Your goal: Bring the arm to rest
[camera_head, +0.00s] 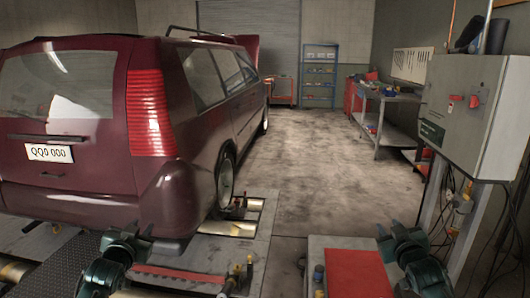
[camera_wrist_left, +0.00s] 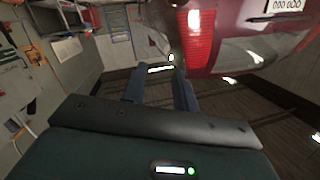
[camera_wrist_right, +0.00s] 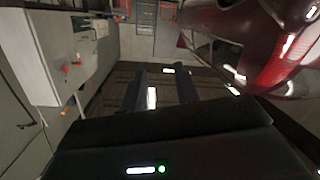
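My left gripper (camera_head: 128,234) is at the lower left in the head view, in front of the maroon car's rear bumper. In the left wrist view its two fingers (camera_wrist_left: 160,88) stand apart with nothing between them. My right gripper (camera_head: 401,232) is at the lower right in the head view, near the right edge of a cart with a red top and below the grey control box. In the right wrist view its fingers (camera_wrist_right: 160,90) are also apart and empty. Both forearms are partly cut off by the bottom edge of the head view.
The maroon car (camera_head: 100,130) fills the left, its wheel beside the roller platform (camera_head: 225,255). A cart with a red top (camera_head: 355,272) stands low between my arms. The grey control box (camera_head: 460,115) on a post is at the right. The floor (camera_head: 320,170) beyond is clear.

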